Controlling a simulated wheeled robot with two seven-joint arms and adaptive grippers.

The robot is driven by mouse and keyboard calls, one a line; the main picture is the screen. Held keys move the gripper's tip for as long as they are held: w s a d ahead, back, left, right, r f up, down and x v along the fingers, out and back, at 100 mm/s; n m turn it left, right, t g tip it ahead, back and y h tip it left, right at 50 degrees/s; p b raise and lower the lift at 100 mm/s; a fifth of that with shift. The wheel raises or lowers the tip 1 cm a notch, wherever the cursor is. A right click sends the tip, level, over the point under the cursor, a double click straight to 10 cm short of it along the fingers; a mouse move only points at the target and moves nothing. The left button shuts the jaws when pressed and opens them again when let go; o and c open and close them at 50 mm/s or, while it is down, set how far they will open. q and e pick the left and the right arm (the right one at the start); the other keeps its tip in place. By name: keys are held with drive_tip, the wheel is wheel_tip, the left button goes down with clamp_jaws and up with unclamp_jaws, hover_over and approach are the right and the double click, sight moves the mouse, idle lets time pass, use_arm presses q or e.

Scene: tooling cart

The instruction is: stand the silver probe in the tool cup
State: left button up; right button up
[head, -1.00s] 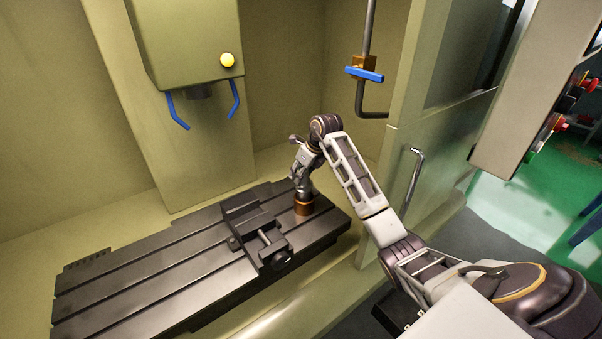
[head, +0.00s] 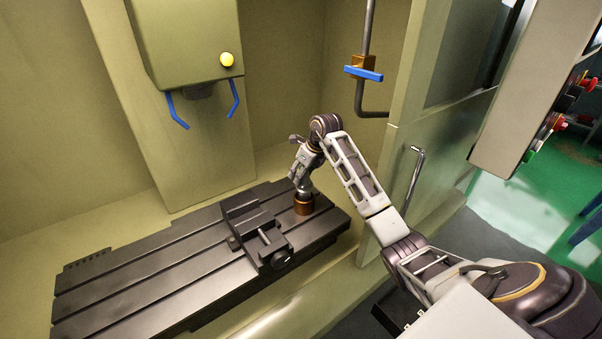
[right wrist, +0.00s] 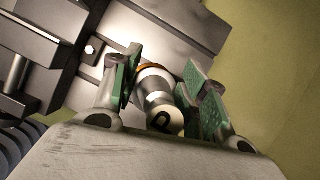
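The silver probe (right wrist: 158,92) stands between the two fingers of my right gripper (right wrist: 165,82) in the right wrist view, its near end with a dark mark facing the camera. Its far end meets the copper-brown rim of the tool cup (right wrist: 148,68), and it appears to be inside it. In the head view the brown tool cup (head: 304,207) stands on the machine table, with my right gripper (head: 302,183) just above it. The green-padded fingers are spread, with a gap beside the probe. My left gripper is not in view.
A dark vise (head: 262,235) sits on the slotted machine table (head: 150,275), just left of the cup. The spindle head (head: 190,45) with blue nozzles hangs behind. A pipe with a blue valve handle (head: 364,74) is at the back right.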

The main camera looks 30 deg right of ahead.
drive_tip(key=shift+f, duration=0.1)
drive_tip(key=o, duration=0.6)
drive_tip(key=shift+c, duration=0.2)
drive_tip(key=shift+f, duration=0.1)
drive_tip(key=shift+r, duration=0.3)
